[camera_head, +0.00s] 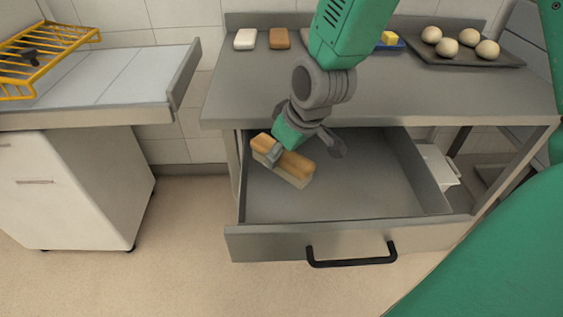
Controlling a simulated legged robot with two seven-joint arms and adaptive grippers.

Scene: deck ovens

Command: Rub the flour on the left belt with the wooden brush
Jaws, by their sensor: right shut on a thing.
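The wooden brush (297,162) has a brown wooden back and a pale lower part. It is tilted, inside the open drawer (350,185) near its left wall. My right gripper (278,152) comes down from above and is shut on the brush. I cannot tell whether the brush touches the drawer floor. A pale flat surface (110,78) with a grey raised edge at the left looks like the left belt. I cannot make out flour on it. My left gripper is not in view.
The grey counter (245,88) overhangs the drawer. On it are a white block (245,39), a brown block (279,38), a blue tray with a yellow piece (389,37), and a dark tray (490,61) with several dough balls. A yellow rack (45,55) stands far left. Floor shows between the units.

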